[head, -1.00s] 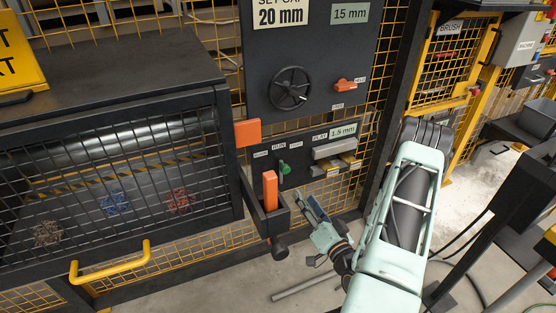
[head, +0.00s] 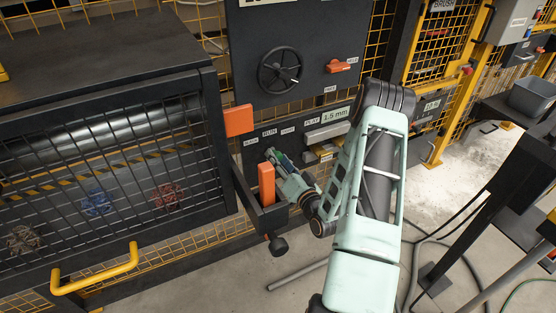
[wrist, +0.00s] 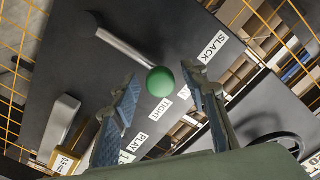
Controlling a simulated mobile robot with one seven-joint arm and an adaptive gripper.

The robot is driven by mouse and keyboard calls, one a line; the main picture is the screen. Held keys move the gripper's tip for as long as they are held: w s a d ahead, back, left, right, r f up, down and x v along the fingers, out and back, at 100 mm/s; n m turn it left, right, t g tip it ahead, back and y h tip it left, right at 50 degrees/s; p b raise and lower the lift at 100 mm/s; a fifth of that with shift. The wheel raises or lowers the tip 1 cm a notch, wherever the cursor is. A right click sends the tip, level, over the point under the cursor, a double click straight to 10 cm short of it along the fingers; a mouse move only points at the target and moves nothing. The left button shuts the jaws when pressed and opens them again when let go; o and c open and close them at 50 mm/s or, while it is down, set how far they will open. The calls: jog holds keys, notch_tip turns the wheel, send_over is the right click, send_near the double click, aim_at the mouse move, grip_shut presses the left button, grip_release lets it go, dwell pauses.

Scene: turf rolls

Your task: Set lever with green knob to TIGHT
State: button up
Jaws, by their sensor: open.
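The lever's green knob (wrist: 160,82) shows in the wrist view at the end of a grey rod (wrist: 124,46) on a dark panel. The rod points near the partly covered middle label (wrist: 184,93), between the SLACK label (wrist: 213,48) and the TIGHT label (wrist: 160,109). My gripper (wrist: 159,74) is open, with one finger on each side of the knob in that view. Gaps show between knob and fingers. In the head view my gripper (head: 276,158) is at the panel, and I cannot clearly tell the knob from it.
An orange upright piece (head: 266,184) in a dark bracket stands just left of my gripper. A black handwheel (head: 281,71) and an orange lever (head: 341,67) are above. A grey handle (head: 326,132) sits to the right. A mesh-fronted machine (head: 110,180) fills the left.

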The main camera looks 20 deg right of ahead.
jog(key=shift+w, duration=0.35)
grip_shut()
